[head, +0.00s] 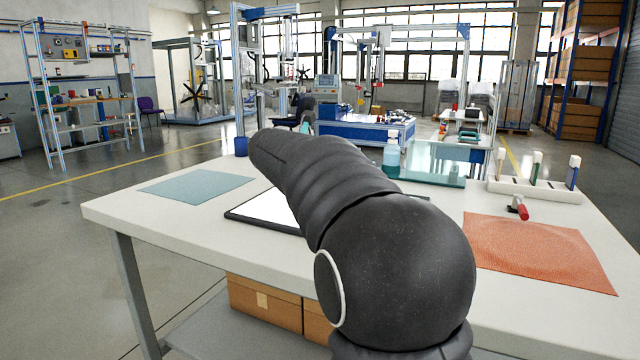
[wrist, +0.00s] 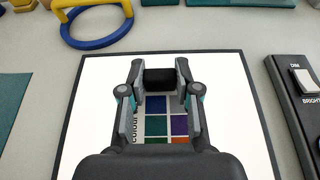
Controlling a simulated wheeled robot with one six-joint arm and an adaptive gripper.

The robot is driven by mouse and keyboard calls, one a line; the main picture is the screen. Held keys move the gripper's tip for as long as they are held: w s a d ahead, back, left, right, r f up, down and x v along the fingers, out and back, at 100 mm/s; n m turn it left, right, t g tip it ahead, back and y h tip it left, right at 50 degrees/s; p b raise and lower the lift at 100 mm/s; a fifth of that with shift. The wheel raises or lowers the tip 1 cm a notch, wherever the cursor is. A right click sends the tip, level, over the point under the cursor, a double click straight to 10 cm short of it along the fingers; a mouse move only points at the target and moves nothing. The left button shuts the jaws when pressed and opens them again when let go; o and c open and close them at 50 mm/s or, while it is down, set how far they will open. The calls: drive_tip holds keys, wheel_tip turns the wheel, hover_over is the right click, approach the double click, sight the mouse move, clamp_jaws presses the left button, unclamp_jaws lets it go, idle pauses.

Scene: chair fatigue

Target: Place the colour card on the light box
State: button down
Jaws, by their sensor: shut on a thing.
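The light box (wrist: 228,110) is a bright white panel with a dark frame, below my gripper in the wrist view. In the head view the light box (head: 262,208) is partly hidden by my arm. The colour card (wrist: 157,123) has blue, green, purple and orange patches and shows between my fingers, over the white panel. My gripper (wrist: 160,78) is shut on the card, with a dark block between its fingertips. Whether the card touches the panel I cannot tell. In the head view my arm hides the gripper and the card.
A control strip (wrist: 298,100) with a dim/bright switch lies right of the light box. A blue ring (wrist: 97,44) with a yellow handle is beyond it. A teal mat (head: 197,186) lies left, an orange mat (head: 538,250) right, and a white rack (head: 535,188) stands at back right.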

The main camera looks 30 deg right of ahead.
drive_tip(key=shift+f+b, duration=0.35)
drive_tip(key=shift+f, duration=1.5)
drive_tip(key=shift+f, duration=0.2)
drive_tip(key=c, duration=0.8)
unclamp_jaws()
drive_tip(key=shift+r, duration=0.1)
drive_tip(key=shift+r, duration=0.2)
drive_tip(key=v, duration=1.2)
